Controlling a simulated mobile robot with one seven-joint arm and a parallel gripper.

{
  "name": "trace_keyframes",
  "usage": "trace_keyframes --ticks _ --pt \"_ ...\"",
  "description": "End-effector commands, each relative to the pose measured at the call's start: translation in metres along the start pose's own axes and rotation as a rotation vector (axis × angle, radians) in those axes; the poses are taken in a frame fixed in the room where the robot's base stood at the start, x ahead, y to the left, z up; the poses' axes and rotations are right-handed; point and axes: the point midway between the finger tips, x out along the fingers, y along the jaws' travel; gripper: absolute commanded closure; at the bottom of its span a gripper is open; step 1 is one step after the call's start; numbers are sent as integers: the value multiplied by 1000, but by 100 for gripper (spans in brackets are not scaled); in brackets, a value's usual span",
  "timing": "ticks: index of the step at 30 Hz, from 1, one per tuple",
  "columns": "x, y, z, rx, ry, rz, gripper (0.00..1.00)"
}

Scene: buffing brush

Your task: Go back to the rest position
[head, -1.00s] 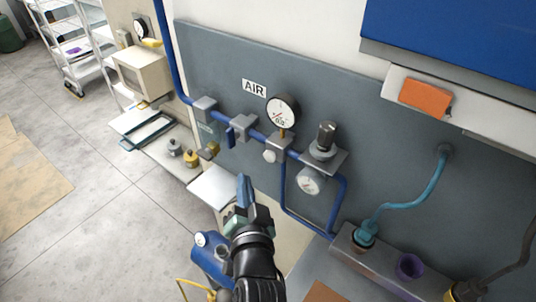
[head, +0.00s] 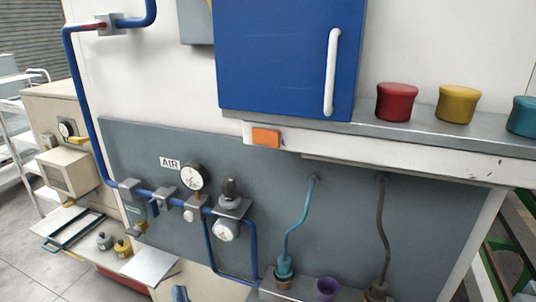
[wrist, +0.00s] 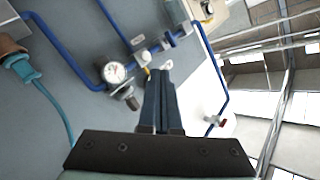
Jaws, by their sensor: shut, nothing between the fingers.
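My gripper (wrist: 160,78) is shut and empty in the wrist view, its two dark blue-grey fingers side by side. In the head view only the blue tip of my gripper (head: 180,293) shows at the bottom edge; the rest of it is below the picture. The gripper is in front of the grey panel (head: 400,225) with the blue air pipe (head: 88,125). I cannot tell how far the fingers are from the panel. No buffing brush can be made out.
A round gauge (head: 193,177) and a regulator (head: 230,203) stick out from the panel. A teal hose (head: 300,220) hangs at the right. A blue cabinet (head: 275,55) and a shelf with red (head: 396,102), yellow and teal pots are above. Grey floor (head: 25,265) is clear at lower left.

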Motion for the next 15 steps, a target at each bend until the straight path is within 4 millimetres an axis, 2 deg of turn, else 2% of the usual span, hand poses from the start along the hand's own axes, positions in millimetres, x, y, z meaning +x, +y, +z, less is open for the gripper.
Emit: trace_keyframes --ticks 1,8,11,14,15 --pt "3 -7 -28 -40 62 -17 100" --pt "-7 -35 -125 -214 266 -34 100" --pt "-23 -52 -176 -310 387 -32 100" --pt "-55 -73 -235 -423 543 -17 100" --pt "-72 -83 -257 -470 612 -6 100"
